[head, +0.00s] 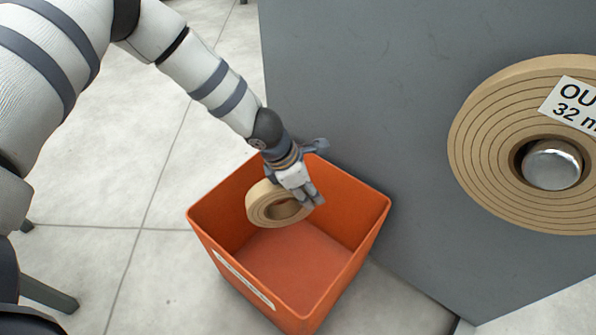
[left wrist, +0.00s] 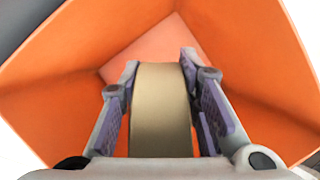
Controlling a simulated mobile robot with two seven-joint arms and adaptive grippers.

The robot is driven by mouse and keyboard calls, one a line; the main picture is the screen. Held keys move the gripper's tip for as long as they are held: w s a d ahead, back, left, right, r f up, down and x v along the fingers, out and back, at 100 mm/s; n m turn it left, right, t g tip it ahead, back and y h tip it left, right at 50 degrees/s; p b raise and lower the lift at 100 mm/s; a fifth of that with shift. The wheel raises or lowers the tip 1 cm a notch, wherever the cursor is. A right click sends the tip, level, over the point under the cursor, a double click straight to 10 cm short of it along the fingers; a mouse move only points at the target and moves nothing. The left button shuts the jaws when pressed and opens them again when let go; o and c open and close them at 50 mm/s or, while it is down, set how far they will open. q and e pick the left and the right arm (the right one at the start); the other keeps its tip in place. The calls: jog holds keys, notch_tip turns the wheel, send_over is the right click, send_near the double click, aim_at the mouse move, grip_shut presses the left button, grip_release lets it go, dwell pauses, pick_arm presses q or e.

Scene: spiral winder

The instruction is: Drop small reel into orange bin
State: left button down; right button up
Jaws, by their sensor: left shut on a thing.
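The small reel (head: 264,205) is a tan ring of wound strip. My left gripper (head: 300,197) is shut on it and holds it tilted over the opening of the orange bin (head: 212,258), near the bin's back rim. In the left wrist view the reel (left wrist: 161,110) sits between the two finger pads of the left gripper (left wrist: 162,100), with the bin walls (left wrist: 235,50) around it and the bin floor beyond. The bin looks empty where its floor shows. My right gripper is not in view.
A large grey panel (head: 370,90) stands right behind the bin. A big tan reel (head: 490,140) with a label is mounted on it around a metal spindle (head: 552,164). The tiled floor (head: 150,260) to the left of the bin is clear.

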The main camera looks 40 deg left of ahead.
pick_arm(q)
jog(key=shift+f, duration=0.3)
jog(key=shift+w+r, duration=0.1)
jog(key=c, duration=1.1)
grip_release()
jog(key=v, duration=1.2)
